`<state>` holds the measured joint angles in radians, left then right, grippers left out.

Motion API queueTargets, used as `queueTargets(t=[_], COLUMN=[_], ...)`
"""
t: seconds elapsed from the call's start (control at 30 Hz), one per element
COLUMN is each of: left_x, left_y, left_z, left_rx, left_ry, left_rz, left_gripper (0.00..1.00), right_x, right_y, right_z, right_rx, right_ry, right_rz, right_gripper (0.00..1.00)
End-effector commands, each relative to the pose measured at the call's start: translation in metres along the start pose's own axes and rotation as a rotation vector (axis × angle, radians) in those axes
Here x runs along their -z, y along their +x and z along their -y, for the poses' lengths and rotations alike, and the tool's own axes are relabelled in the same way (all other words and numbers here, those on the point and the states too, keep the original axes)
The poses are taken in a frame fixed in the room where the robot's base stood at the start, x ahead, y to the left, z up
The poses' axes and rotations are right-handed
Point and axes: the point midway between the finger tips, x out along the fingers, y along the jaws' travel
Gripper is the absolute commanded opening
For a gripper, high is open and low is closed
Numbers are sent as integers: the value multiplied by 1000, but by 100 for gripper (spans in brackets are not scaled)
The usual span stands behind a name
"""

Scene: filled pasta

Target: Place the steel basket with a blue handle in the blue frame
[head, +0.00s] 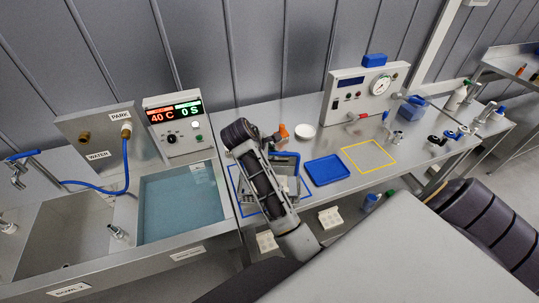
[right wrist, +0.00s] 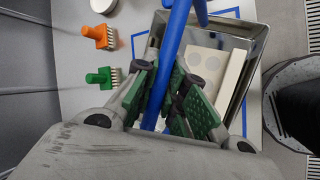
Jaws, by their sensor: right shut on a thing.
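The steel basket (right wrist: 258,45) has a blue handle (right wrist: 171,55) and shows under my right gripper in the right wrist view. My right gripper (right wrist: 172,100) is shut on the handle, its green-padded fingers on either side. A pale block and a plate with round holes show inside the basket. In the head view my arm hides much of the basket (head: 249,192). The blue frame (head: 233,187) is an outline on the counter, and its lines show around the basket. I cannot tell whether the basket touches the counter. My left gripper is not in view.
A blue tray (head: 327,170) and a yellow outline (head: 369,156) lie to the right. An orange brush (right wrist: 97,35) and a green brush (right wrist: 100,77) stand beside the basket. A water bath (head: 180,205) is to the left, and a gauge box (head: 357,95) stands behind.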

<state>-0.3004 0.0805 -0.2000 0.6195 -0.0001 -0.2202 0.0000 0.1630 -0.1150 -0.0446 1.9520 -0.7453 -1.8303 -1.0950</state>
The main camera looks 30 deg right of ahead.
Motion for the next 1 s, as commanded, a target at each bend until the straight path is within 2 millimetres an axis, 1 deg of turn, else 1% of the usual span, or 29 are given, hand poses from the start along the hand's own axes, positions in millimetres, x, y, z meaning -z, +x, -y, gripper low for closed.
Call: queueTargets(t=[0.13, 0.47, 0.5, 0.63, 0.67, 1.0], left_x=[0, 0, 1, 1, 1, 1], left_y=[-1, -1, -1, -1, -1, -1], left_z=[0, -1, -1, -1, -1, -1], left_rx=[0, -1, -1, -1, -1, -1], left_ry=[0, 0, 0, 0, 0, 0], left_rz=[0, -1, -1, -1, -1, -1], left_gripper=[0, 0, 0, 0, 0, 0], right_x=[2, 2, 2, 2, 2, 2], right_y=[4, 5, 6, 6, 6, 5], right_z=[2, 3, 4, 4, 4, 4], right_rx=[-4, -4, -1, -1, -1, -1], right_ry=[2, 2, 0, 0, 0, 0], right_rz=[-2, -1, -1, -1, -1, -1], right_gripper=[0, 0, 15, 32, 34, 34])
